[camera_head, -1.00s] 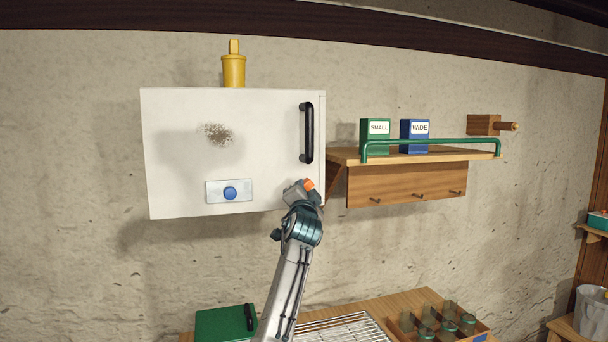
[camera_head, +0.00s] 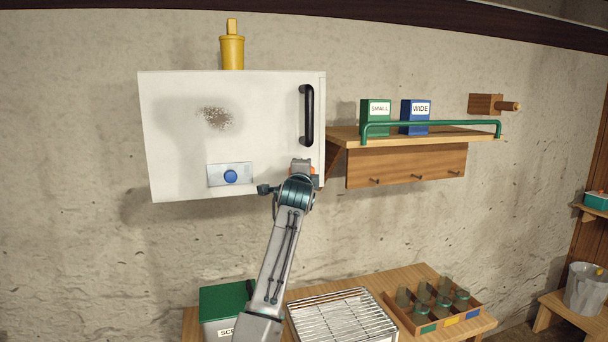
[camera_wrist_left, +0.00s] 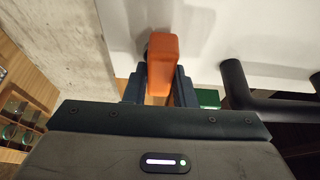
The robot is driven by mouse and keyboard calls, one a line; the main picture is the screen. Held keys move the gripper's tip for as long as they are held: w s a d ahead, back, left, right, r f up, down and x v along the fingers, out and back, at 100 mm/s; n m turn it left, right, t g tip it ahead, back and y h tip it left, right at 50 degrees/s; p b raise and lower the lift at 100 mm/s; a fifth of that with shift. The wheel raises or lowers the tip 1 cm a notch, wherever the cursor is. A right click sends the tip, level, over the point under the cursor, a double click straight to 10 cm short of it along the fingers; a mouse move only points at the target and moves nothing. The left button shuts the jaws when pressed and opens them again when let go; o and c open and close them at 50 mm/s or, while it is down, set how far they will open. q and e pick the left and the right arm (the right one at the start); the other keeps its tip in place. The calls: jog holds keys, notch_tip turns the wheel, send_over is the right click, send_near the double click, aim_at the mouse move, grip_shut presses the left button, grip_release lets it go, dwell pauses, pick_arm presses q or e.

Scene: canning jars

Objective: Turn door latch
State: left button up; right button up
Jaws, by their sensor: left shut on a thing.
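The white cabinet door (camera_head: 262,110) hangs on the wall with a black vertical handle (camera_head: 306,115) near its right edge. The orange latch (camera_wrist_left: 162,65) is at the door's lower right, below the handle. My left gripper (camera_head: 303,166) is at the latch and hides most of it in the head view. In the left wrist view, the fingers of my left gripper (camera_wrist_left: 158,85) are on both sides of the latch, shut on it. The latch stands lengthwise between the fingers there. My right gripper is in neither view.
A blue knob (camera_head: 231,177) is left of my gripper on the door. A yellow bottle (camera_head: 232,52) stands on the cabinet. A shelf with a green rail (camera_head: 430,124) is close on the right. Below are a wire rack (camera_head: 340,318) and a jar crate (camera_head: 405,318).

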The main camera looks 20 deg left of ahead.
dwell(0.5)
pick_arm(q)
jog(key=o, duration=1)
jog(key=b+v, duration=0.6)
jog(key=v, duration=0.4)
jog(key=shift+s, duration=0.4)
